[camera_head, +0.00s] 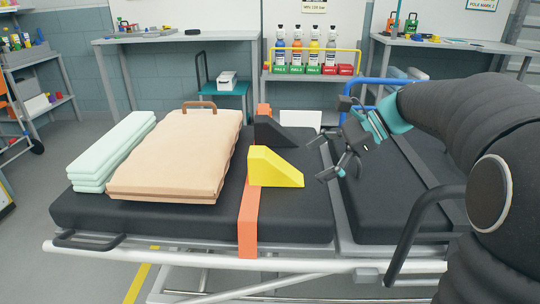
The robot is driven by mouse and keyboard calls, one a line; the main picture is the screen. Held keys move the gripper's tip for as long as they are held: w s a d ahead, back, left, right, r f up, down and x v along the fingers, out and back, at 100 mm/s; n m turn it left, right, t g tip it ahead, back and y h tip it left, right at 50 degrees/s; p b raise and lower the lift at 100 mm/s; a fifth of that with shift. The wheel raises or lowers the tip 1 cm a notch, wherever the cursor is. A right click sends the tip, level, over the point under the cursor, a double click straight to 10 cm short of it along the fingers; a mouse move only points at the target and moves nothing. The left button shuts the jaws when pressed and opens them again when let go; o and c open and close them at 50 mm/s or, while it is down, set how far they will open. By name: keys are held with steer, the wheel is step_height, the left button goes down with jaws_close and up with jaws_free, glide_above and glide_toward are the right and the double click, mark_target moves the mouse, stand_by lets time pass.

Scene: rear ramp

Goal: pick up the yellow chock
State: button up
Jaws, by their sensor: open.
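The yellow chock (274,168) is a wedge that lies on the black stretcher mattress (200,222), right of the beige pad. Its tall end is to the left and its slope falls to the right. An orange strap (248,222) runs along its left side. A black wedge (279,133) of similar shape lies just behind it. My gripper (332,165) is open and empty, to the right of the yellow chock and apart from it. My arm comes in from the right side.
A beige padded case (178,160) and folded mint cloths (113,148) cover the mattress's left part. A grey metal rail (310,266) borders the front. Behind stand a bottle rack (310,75) and workbenches (180,38). The mattress in front of the chock is clear.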

mark_target(269, 154)
steer(key=w+d+r+m+y, duration=0.2)
steer(key=w+m+y, duration=0.1)
steer(key=w, duration=0.3)
steer(key=x, duration=1.3)
steer(key=shift+s+a+r, duration=0.1)
steer(key=shift+a, duration=0.35)
steer(key=c, duration=1.5)
steer(key=shift+r, duration=0.1)
jaws_close()
